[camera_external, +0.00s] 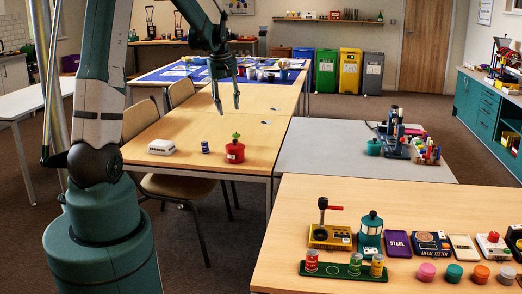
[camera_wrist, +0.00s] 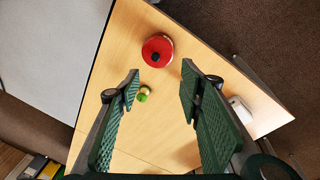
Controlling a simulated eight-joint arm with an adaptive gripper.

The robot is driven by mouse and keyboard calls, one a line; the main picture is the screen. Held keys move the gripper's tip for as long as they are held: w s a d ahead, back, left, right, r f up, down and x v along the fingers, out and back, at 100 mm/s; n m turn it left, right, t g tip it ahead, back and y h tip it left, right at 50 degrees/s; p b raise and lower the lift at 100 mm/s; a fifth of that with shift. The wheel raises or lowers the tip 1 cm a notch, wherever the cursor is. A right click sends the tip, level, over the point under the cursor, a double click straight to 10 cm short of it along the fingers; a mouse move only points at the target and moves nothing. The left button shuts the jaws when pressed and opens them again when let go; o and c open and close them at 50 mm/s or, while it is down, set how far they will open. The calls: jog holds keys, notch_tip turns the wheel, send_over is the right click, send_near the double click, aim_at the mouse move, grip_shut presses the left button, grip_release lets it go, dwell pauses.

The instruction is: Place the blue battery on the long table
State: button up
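A small blue battery (camera_external: 205,147) stands on the wooden table (camera_external: 175,185) in the external view, between a white box (camera_external: 162,147) and a red jar (camera_external: 235,153). My gripper (camera_external: 228,107) hangs above this table with its fingers pointing down, open and empty. In the wrist view my gripper (camera_wrist: 160,85) shows its two green fingers wide apart over the wooden surface. The red jar (camera_wrist: 165,42) is ahead of them and the white box (camera_wrist: 240,110) is right of the right finger. I cannot make out the battery in the wrist view; the right finger may hide it.
A small green object (camera_wrist: 142,96) shows between the fingers. A grey table (camera_external: 315,150) adjoins at the right. A nearer wooden table (camera_external: 300,200) bears tins and boxes. Chairs (camera_external: 140,118) line the left side.

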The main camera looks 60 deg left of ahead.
aim_at(204, 142)
jog(key=s+a+f+n, duration=0.1)
jog(key=a+f, duration=0.3)
jog(key=a, duration=0.1)
jog(key=s+a+f+n, duration=0.1)
jog(key=a+f+n, duration=0.1)
jog(key=a+f, duration=0.3)
jog(key=s+a+f+n+g, duration=0.1)
jog(key=a+f, duration=0.3)
jog(key=a, duration=0.3)
jog(key=shift+s+a+f+n+h, duration=0.15)
jog(key=shift+f+n+h, duration=0.15)
jog(key=shift+h, duration=0.1)
jog(key=shift+s+a+f, duration=0.25)
jog(key=shift+a+f, duration=0.15)
jog(key=shift+a, duration=0.05)
jog(key=shift+f, duration=0.1)
jog(key=shift+w+f, duration=0.15)
jog(key=shift+f, duration=1)
jog(key=shift+f, duration=0.15)
jog(key=shift+w+d+f+b, duration=0.15)
jog(key=shift+f+b, duration=0.3)
jog(key=shift+f, duration=0.8)
jog(key=shift+w+a+f+b, duration=0.1)
jog(key=shift+f+b, duration=0.3)
jog(key=shift+f, duration=0.85)
